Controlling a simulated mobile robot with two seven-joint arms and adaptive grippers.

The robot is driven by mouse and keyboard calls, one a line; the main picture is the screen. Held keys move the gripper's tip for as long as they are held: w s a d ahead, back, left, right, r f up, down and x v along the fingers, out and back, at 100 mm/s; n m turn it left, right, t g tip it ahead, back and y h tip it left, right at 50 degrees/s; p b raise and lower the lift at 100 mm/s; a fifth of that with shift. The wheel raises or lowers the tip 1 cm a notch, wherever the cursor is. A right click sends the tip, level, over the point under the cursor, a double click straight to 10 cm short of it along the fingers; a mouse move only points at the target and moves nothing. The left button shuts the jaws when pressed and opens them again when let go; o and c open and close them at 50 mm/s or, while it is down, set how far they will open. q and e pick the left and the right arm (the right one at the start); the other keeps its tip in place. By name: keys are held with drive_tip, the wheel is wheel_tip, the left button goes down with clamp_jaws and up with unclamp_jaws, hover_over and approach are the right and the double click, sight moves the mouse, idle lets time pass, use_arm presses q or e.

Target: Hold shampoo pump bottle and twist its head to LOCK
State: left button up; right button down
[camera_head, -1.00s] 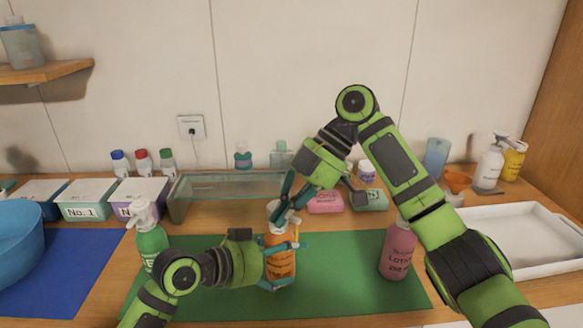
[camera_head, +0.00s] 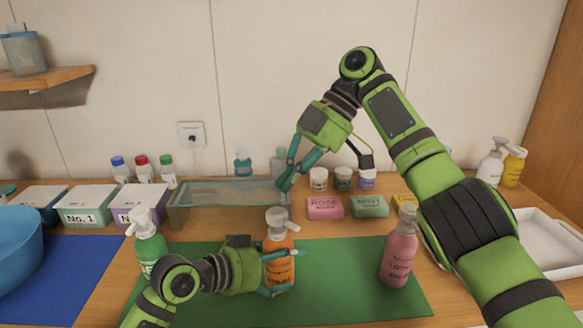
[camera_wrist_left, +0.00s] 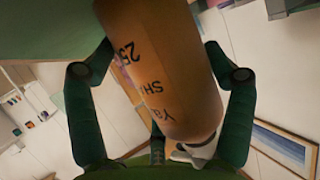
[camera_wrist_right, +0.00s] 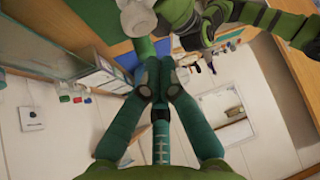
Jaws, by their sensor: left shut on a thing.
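The orange shampoo pump bottle (camera_head: 281,271) stands upright on the green mat (camera_head: 345,290), with its white pump head (camera_head: 276,217) on top. My left gripper (camera_head: 287,268) is shut around the bottle's body from the left; in the left wrist view the bottle (camera_wrist_left: 165,75) lies between its two fingers. My right gripper (camera_head: 287,184) is above and behind the pump head, apart from it. Its fingers (camera_wrist_right: 161,66) are together with nothing visible between them in the right wrist view. Whether the head is at LOCK cannot be read.
A green pump bottle (camera_head: 149,250) stands left of my left gripper and a pink lotion bottle (camera_head: 398,258) stands on the mat's right. A glass tray (camera_head: 225,192), soaps (camera_head: 325,207) and small jars stand behind. A white tray (camera_head: 548,243) is at the right.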

sight(278, 212)
drive_tip(key=shift+w+d+r, duration=0.15)
drive_tip(key=shift+w+r, duration=0.25)
drive_tip(key=shift+r, duration=0.2)
drive_tip(key=c, duration=1)
unclamp_jaws()
drive_tip(key=shift+d+r, duration=0.1)
drive_tip(key=shift+r, duration=0.05)
drive_tip(key=shift+o, duration=1.1)
drive_tip(key=shift+w+d+r+m, duration=0.15)
drive_tip(key=shift+w+r+m, duration=0.05)
drive_tip(key=shift+r+m, duration=0.1)
drive_tip(key=f+m+t, duration=0.1)
drive_tip(key=f, duration=0.1)
drive_tip(key=s+a+f+m+t+h, duration=0.1)
drive_tip(key=f+m, duration=0.1)
drive_tip(key=f, duration=0.1)
drive_tip(key=a+f+m+t+h, duration=0.1)
drive_tip(key=f+m, duration=0.1)
drive_tip(key=f, duration=0.1)
drive_tip(key=shift+s+a, duration=0.2)
